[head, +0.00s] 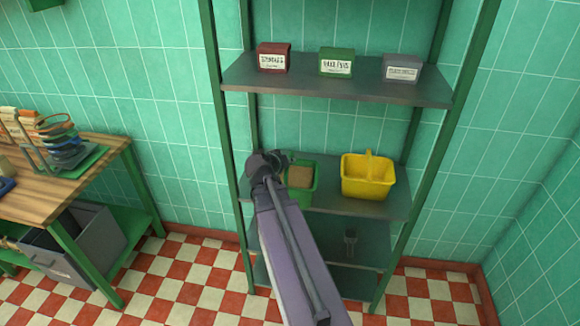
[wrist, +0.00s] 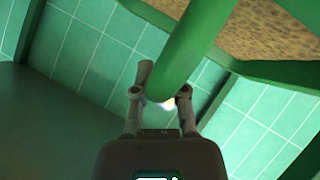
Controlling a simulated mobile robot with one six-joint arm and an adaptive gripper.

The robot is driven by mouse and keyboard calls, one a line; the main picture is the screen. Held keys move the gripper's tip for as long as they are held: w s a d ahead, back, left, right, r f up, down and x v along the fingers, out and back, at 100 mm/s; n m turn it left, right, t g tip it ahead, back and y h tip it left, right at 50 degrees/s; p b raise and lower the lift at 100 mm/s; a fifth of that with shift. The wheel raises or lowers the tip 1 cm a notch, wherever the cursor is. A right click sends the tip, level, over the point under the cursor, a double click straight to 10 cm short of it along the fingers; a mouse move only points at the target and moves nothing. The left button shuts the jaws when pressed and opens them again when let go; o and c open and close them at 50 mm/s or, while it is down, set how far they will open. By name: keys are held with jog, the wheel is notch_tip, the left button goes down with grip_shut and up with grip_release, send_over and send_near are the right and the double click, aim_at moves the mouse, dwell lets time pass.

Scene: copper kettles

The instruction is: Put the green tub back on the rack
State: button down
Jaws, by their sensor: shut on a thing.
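The green tub (head: 304,198) is at the rack's middle shelf (head: 336,204), left of a yellow tub. A brown block or filling shows inside it. My gripper (head: 279,159) reaches in from the front left and is at the tub's upper left side. In the wrist view my gripper (wrist: 161,92) is shut on the tub's round green handle (wrist: 193,48), and part of the tub's rim (wrist: 275,72) and brown speckled contents show. My arm hides the tub's lower left part. I cannot tell whether its base touches the shelf.
The yellow tub (head: 367,180) stands close on the right. The upper shelf (head: 330,93) holds a red box (head: 273,58), a green box (head: 336,62) and a grey box (head: 402,69). Green rack posts stand either side. A wooden table (head: 60,200) is at left.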

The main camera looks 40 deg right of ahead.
jog(key=w+d+f+b, duration=0.1)
jog(key=w+d, duration=0.6)
jog(key=w, duration=0.3)
jog(key=shift+w+d, duration=0.15)
jog(key=shift+w, duration=0.1)
jog(key=shift+f, duration=0.1)
jog(key=shift+w+d+f+b, duration=0.1)
jog(key=shift+w+f+b, duration=0.05)
jog(key=shift+f+b, duration=0.5)
jog(key=shift+w+d+f+b, duration=0.15)
jog(key=shift+w+f+b, duration=0.05)
jog(key=shift+f+b, duration=0.4)
jog(key=shift+w+d+f+b, duration=0.1)
jog(key=shift+w+f+b, duration=0.05)
jog(key=shift+f+b, duration=0.45)
jog(key=c, duration=0.7)
grip_release()
jog(key=shift+a+r, duration=0.1)
jog(key=shift+r, duration=0.05)
